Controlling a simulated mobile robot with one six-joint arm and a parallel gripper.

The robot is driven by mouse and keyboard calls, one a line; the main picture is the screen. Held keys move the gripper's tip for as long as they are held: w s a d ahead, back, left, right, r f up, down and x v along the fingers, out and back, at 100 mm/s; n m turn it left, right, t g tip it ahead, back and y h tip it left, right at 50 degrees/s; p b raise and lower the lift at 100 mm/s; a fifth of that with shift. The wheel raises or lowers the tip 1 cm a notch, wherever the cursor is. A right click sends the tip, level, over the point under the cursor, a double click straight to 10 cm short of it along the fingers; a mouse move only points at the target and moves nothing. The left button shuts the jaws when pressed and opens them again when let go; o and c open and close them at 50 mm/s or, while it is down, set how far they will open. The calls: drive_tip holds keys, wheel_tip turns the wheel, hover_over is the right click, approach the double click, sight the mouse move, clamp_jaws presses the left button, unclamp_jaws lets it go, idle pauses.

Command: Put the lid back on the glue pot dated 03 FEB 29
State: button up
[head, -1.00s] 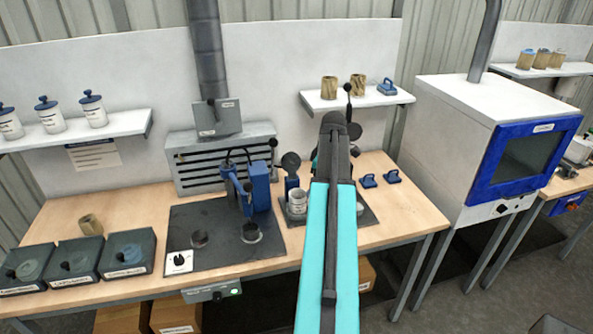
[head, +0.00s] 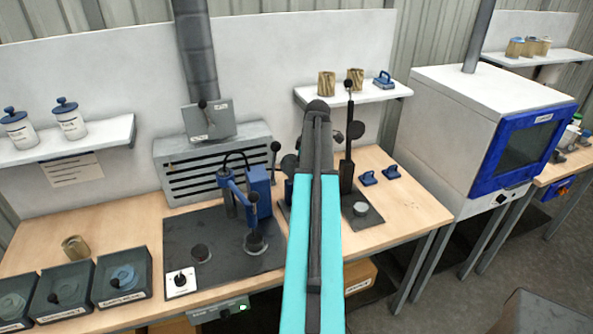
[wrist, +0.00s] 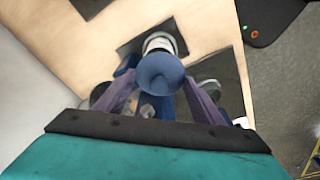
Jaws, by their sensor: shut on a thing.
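In the wrist view my gripper (wrist: 160,104) is shut on a blue lid (wrist: 162,74). A white glue pot (wrist: 158,43) with a dark label band stands directly beyond the lid, on a dark plate. The lid overlaps the pot in this view; I cannot tell whether it touches or sits on the pot. The date on the pot is not readable. In the head view my arm covers the gripper, the lid and this pot.
Two lidded white pots (head: 68,118) stand on the left shelf. A blue fixture (head: 259,187) and a tall dark lever (head: 348,140) rise from the bench near my arm. Dark boxes (head: 122,280) line the left front. Blue handled pieces (head: 392,172) lie at the right.

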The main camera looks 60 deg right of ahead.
drive_tip(key=shift+w+a, duration=0.1)
drive_tip(key=shift+w, duration=0.65)
drive_tip(key=shift+s+f, duration=0.1)
drive_tip(key=shift+f, duration=0.05)
drive_tip(key=shift+f, duration=0.15)
drive_tip(key=shift+f+b, duration=1.7)
drive_tip(key=shift+f, duration=1.2)
drive_tip(key=shift+s, duration=0.15)
drive_tip(key=shift+f, duration=0.15)
idle(0.7)
